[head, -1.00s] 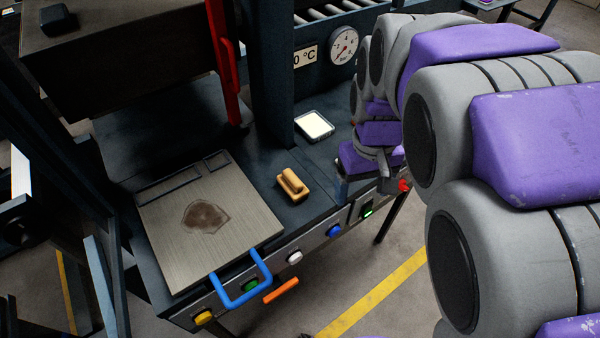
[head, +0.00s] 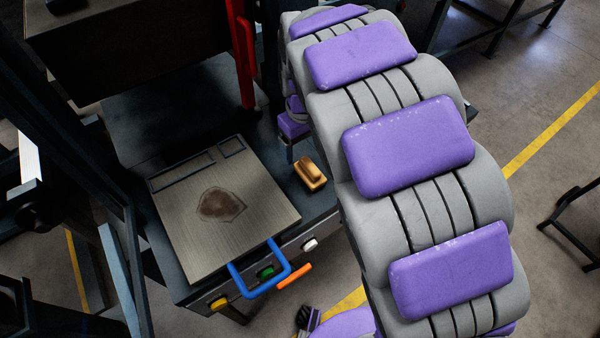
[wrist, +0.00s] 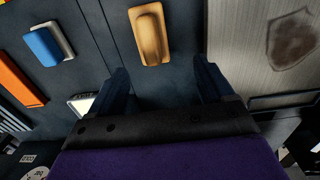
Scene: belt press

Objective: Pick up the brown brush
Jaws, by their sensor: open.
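The brown brush (head: 311,173) lies on the dark press top, right of the metal plate, in the head view. In the wrist view the brush (wrist: 150,34) is at top centre, beyond the fingertips and roughly between their lines. My gripper (wrist: 160,76) is open and empty, with its two dark fingers apart. In the head view only part of my gripper (head: 288,148) shows, just left of the brush; my arm hides much around it.
The metal plate (head: 262,208) with a brown stain and a blue handle (head: 262,284) lies left of the brush. A red lever (head: 243,55) stands behind. Coloured buttons, including a green one (head: 266,272), line the front panel. An orange handle (head: 295,276) sticks out in front.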

